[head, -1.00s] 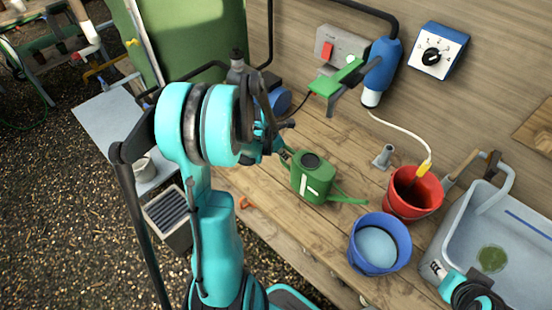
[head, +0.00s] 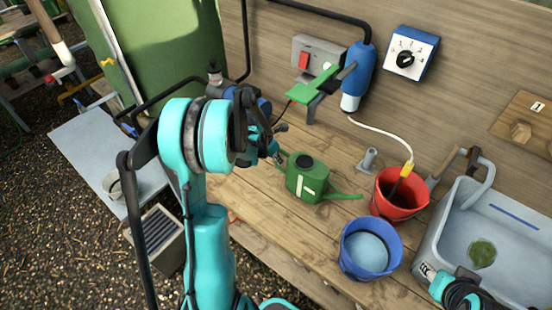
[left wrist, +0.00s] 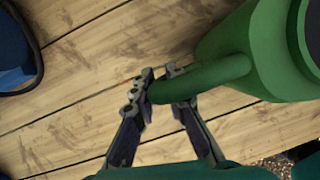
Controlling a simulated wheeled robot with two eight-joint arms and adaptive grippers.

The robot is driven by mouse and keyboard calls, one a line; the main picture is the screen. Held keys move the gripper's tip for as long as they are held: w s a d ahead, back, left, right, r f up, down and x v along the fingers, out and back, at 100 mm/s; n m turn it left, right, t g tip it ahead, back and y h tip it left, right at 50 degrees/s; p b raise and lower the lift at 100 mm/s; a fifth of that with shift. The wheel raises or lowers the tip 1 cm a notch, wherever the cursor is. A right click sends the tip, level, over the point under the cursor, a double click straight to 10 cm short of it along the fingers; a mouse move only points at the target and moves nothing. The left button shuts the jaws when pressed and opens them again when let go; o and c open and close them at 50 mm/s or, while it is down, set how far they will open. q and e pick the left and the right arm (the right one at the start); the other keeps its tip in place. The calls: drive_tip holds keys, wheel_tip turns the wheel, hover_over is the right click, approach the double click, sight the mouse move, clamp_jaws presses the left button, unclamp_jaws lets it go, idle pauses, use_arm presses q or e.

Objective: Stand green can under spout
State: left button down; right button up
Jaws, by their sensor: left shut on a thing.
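The green can (head: 307,182) is a watering can with a long spout pointing right, upright at the bench's front part. My left gripper (head: 277,148) is at its left side. In the left wrist view the two fingers (left wrist: 160,88) are closed on the green can's handle (left wrist: 205,78). I cannot tell whether the can's base touches the bench. A blue cylinder with a white lower end (head: 351,102) hangs on the wall behind, beside a green-topped grey bracket (head: 315,88); I cannot tell which is the spout. My right gripper (head: 432,272) shows only partly at the lower right.
A red bucket (head: 381,207) and a blue bucket (head: 343,250) stand right of the can. A small grey stand (head: 368,160) is behind them. A grey sink (head: 448,230) is at the right. Bare wooden bench (head: 325,138) lies behind the can.

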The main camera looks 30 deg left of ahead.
use_arm(q)
drive_tip(key=shift+f+b, duration=0.25)
drive_tip(key=shift+b, duration=0.05)
idle(0.6)
drive_tip(key=c, duration=1.5)
unclamp_jaws()
drive_tip(key=shift+o, duration=0.2)
drive_tip(key=v, duration=1.2)
drive_tip(key=shift+s, duration=0.1)
